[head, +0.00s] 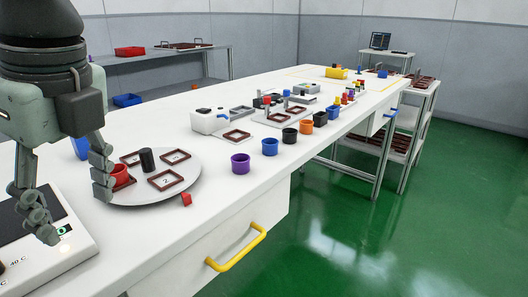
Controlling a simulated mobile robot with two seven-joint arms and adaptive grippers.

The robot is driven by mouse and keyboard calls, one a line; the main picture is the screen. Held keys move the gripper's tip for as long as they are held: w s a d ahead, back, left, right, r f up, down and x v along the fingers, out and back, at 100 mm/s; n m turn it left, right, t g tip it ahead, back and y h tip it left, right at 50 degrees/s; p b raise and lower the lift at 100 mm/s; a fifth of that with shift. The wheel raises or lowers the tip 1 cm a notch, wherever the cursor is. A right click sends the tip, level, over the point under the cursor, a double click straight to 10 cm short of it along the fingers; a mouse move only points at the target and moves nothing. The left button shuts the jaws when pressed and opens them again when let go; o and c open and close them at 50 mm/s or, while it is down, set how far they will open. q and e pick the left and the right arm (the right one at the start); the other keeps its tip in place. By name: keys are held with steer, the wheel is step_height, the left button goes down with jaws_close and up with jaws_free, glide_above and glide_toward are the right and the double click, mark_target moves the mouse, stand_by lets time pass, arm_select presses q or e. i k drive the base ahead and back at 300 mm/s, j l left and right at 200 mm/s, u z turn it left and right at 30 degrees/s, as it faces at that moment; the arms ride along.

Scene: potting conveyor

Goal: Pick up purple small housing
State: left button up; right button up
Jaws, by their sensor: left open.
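A purple cup-shaped housing (240,165) stands upright on the white bench near its front edge, just right of the round turntable. My left gripper (76,215) hangs at the left with its fingers spread wide and nothing between them. It is well left of the purple housing, over the near left end of the bench. One finger partly covers a red cup (123,180) on the turntable. My right gripper is not in the picture.
The grey turntable (150,198) carries square brown frames and a dark cylinder (147,160). A small red piece (186,199) lies by its rim. A blue cup (270,147) and other coloured cups line up behind the purple one. A panel device (75,262) sits at lower left.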

mark_target(241, 164)
steer(key=i+l, duration=0.8)
steer(key=l, duration=0.2)
